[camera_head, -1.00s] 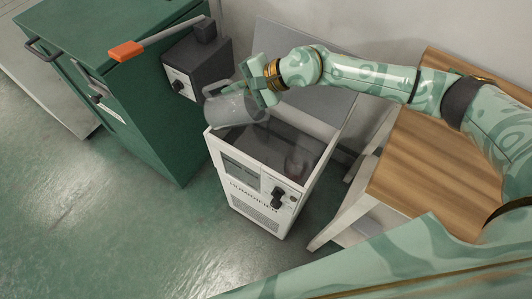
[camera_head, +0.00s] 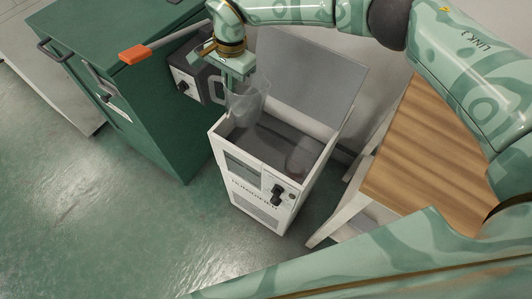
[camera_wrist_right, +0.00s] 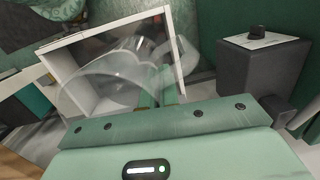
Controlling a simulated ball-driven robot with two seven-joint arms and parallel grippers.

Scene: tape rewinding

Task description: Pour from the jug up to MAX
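The clear jug (camera_head: 250,101) is tilted above the open top of the white humidifier (camera_head: 227,160), near its back left corner. My right gripper (camera_head: 236,70) is shut on the jug at its handle side; the exact contact is partly hidden. In the right wrist view the transparent jug (camera_wrist_right: 112,78) lies across the humidifier's white rim (camera_wrist_right: 184,80), beside my gripper fingers (camera_wrist_right: 158,92). I cannot make out a MAX mark, a water level or a stream. My left gripper is not in view.
The humidifier's grey lid (camera_head: 305,75) stands open behind it. A dark grey box with a knob (camera_head: 186,84) and a green cabinet (camera_head: 140,130) with an orange-ended lever (camera_head: 133,54) are at the left. A wooden-topped table (camera_head: 420,150) is at the right.

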